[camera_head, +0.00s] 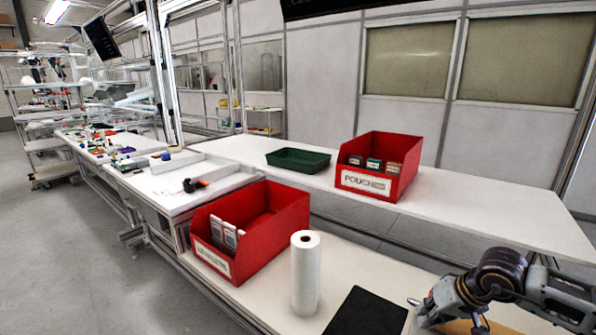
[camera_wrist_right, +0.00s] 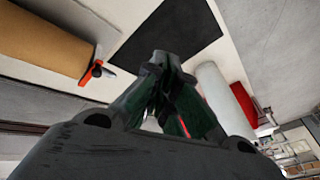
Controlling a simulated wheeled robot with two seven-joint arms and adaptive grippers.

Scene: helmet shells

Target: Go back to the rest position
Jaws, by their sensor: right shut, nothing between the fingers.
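My right gripper (camera_head: 446,316) is at the lower right of the head view, at the near end of the white bench and to the right of a black mat (camera_head: 367,314). In the right wrist view the right gripper (camera_wrist_right: 160,62) has its fingertips together, with nothing between them. The black mat also shows in the wrist view (camera_wrist_right: 168,40), beyond the fingertips. My left gripper is not in the head view.
A white paper roll (camera_head: 305,273) stands upright left of the mat. A red bin with leaflets (camera_head: 276,216) is behind it. A red POUCHES bin (camera_head: 405,150) and a green tray (camera_head: 298,159) are on the back bench. An orange-and-black tool (camera_wrist_right: 97,71) lies beside a brown cylinder (camera_wrist_right: 40,42).

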